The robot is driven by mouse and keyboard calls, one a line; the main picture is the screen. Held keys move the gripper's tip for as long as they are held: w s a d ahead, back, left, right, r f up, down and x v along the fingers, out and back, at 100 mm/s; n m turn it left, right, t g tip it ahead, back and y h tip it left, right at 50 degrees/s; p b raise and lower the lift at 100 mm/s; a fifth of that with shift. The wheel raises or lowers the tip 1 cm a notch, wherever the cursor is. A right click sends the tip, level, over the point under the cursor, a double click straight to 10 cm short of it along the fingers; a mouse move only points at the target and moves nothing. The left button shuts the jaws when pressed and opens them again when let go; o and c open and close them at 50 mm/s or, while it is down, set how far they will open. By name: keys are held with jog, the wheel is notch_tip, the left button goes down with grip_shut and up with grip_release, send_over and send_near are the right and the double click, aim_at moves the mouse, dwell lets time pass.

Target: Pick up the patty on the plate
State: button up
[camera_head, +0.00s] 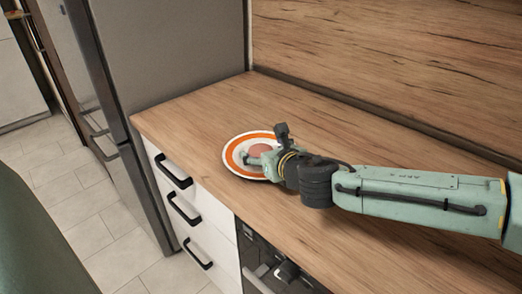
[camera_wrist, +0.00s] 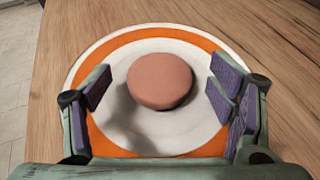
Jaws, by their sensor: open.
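A round pinkish-brown patty (camera_wrist: 160,81) lies on a white plate with an orange ring (camera_wrist: 122,45). In the head view the plate (camera_head: 231,158) sits on the wooden counter near its left end, and the patty (camera_head: 262,150) is partly hidden by my gripper. My gripper (camera_head: 258,161) reaches over the plate from the right. In the wrist view my gripper (camera_wrist: 158,88) is open, with one finger pad on each side of the patty. There is a gap between the patty and each pad. The jaws hold nothing.
The wooden counter (camera_head: 330,235) is otherwise clear. A wooden splashback (camera_head: 400,60) rises behind it. A grey fridge (camera_head: 165,60) stands at the left end. White drawers with black handles (camera_head: 185,209) and an oven front (camera_head: 265,262) lie below the front edge.

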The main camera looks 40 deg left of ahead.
jog(key=shift+a+f, duration=0.2)
jog(key=shift+a, duration=0.1)
jog(key=shift+o, duration=0.4)
jog(key=shift+f, duration=0.15)
jog(key=c, duration=1.3)
jog(key=shift+s, duration=0.1)
